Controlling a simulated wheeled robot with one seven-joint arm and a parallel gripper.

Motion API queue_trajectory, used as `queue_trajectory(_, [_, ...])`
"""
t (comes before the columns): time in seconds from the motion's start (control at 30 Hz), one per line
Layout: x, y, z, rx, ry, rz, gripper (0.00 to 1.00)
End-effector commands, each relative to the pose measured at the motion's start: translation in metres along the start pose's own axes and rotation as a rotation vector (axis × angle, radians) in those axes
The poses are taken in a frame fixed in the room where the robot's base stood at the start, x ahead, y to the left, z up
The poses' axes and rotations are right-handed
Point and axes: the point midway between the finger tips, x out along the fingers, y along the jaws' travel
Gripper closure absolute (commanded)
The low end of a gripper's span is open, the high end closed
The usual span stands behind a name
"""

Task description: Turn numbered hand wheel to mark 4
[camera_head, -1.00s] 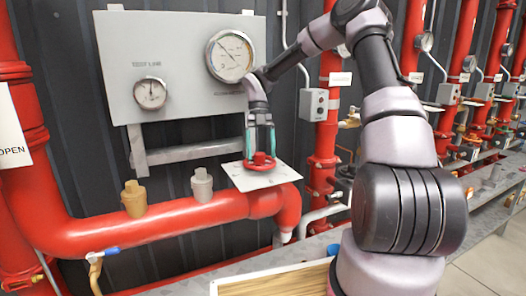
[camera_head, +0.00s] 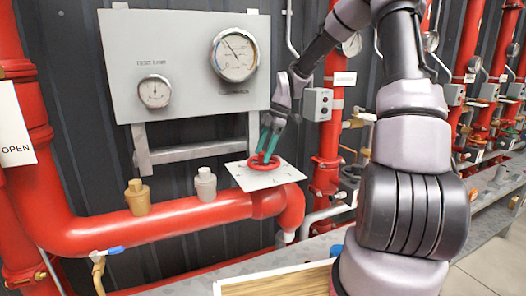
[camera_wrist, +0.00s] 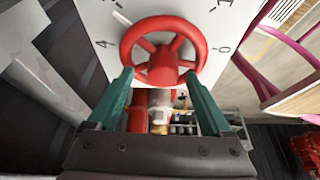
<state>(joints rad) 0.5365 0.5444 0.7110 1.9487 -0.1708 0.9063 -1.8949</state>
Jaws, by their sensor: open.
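The red hand wheel (camera_head: 264,162) is mounted on a white dial plate (camera_head: 246,178) above the red pipe in the head view. In the wrist view the wheel (camera_wrist: 164,52) shows its rim, hub and spokes. The plate (camera_wrist: 219,22) carries tick marks, with a "4" at the wheel's left and a "0" at its right. My gripper (camera_wrist: 162,80) is open. Its two green fingers are spread at the wheel's near side, one by each side of the rim. In the head view my gripper (camera_head: 267,150) comes down tilted over the wheel; whether it touches is unclear.
A panel with two gauges (camera_head: 154,91) stands behind the wheel. A brass fitting (camera_head: 137,198) and a grey fitting (camera_head: 205,185) rise from the red pipe (camera_head: 110,227) at left. A grey switch box (camera_head: 318,104) is at right. A wooden-bottomed tray (camera_head: 275,281) lies in front.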

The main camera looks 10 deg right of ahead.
Motion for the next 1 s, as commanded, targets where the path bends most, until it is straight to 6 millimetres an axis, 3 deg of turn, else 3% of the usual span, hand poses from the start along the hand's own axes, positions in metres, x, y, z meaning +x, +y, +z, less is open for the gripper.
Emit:
queue_trajectory(0.17, [-0.0001, -0.0011, 0.0006, 0.109, -0.002, 0.044, 0.16])
queue_trajectory(0.5, [-0.0001, -0.0022, 0.0003, 0.597, -0.002, 0.249, 0.16])
queue_trajectory(0.83, [-0.0003, -0.0019, 0.0016, 0.674, 0.000, 0.278, 0.16])
queue_trajectory(1.0, [-0.0004, -0.0017, 0.0018, 0.673, 0.000, 0.278, 0.81])
